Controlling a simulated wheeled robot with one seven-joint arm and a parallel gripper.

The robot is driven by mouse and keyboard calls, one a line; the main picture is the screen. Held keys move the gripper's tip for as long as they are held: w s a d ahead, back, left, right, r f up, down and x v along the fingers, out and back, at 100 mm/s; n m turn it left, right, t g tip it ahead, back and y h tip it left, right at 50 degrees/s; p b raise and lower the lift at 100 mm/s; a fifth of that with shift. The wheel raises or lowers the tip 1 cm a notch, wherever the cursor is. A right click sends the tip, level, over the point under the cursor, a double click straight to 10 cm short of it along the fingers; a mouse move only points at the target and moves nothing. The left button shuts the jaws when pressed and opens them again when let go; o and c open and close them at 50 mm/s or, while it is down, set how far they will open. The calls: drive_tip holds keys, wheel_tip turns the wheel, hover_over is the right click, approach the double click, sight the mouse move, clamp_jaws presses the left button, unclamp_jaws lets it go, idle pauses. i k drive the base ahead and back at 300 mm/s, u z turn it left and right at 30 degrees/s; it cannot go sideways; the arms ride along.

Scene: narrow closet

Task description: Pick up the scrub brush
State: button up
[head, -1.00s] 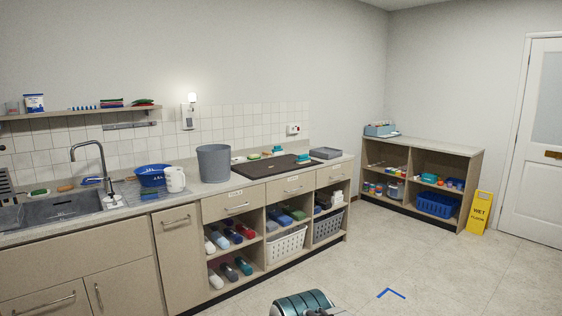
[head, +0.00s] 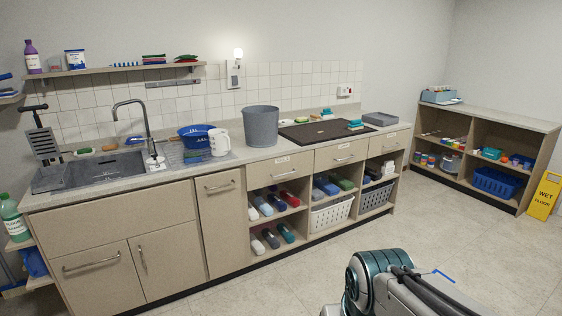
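I cannot tell for certain which small thing is the scrub brush. Small candidates lie behind the sink (head: 115,167): a green item (head: 82,152), a tan item (head: 109,148) and a blue item (head: 135,140). Others lie around the dark mat (head: 300,137) on the counter: a green item (head: 303,121) at its back edge and a stacked teal and yellow item (head: 355,125) at its right. All are too small to make out bristles. Part of my arm shows at the bottom right, over the floor and well away from the counter. My gripper is not in view.
A grey bucket (head: 261,127), white jug (head: 219,142) and blue bowl (head: 196,132) stand on the counter. A yellow wet-floor sign (head: 544,196) stands at the right. The floor before the counter looks clear.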

sight(356, 124)
drive_tip(key=z, duration=0.5)
drive_tip(key=i, duration=1.95)
drive_tip(key=z, duration=0.4)
drive_tip(key=i, duration=1.95)
drive_tip(key=u, duration=0.35)
drive_tip(key=i, duration=1.15)
drive_tip(key=u, duration=0.25)
